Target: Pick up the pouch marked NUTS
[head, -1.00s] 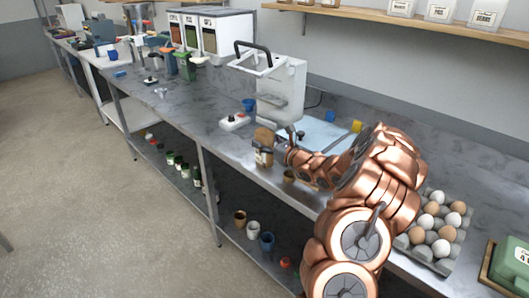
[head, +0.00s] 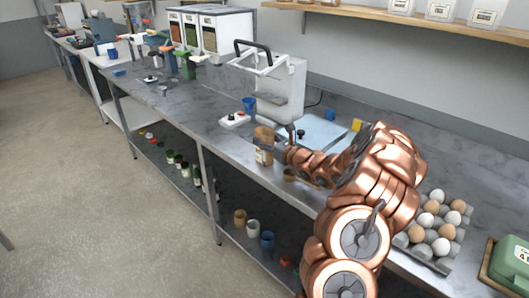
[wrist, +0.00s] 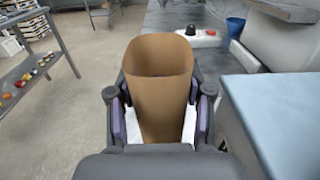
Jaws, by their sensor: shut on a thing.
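A tan kraft pouch (head: 264,135) with an open top stands upright near the front edge of the steel bench in the head view. A pale label shows low on its front, too small to read. The wrist view shows the pouch (wrist: 158,85) between the two fingers. My gripper (wrist: 158,112) is shut on it, with a finger pad against each side. In the head view my gripper (head: 266,147) crosses the middle of the pouch. I cannot tell whether its base is off the bench.
A white machine (head: 282,92) with a black handle stands behind the pouch, with a pale blue board (head: 318,133) to its right. A white switch box (head: 235,120) and a blue cup (head: 249,104) are to the left. An egg tray (head: 432,252) lies at the right.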

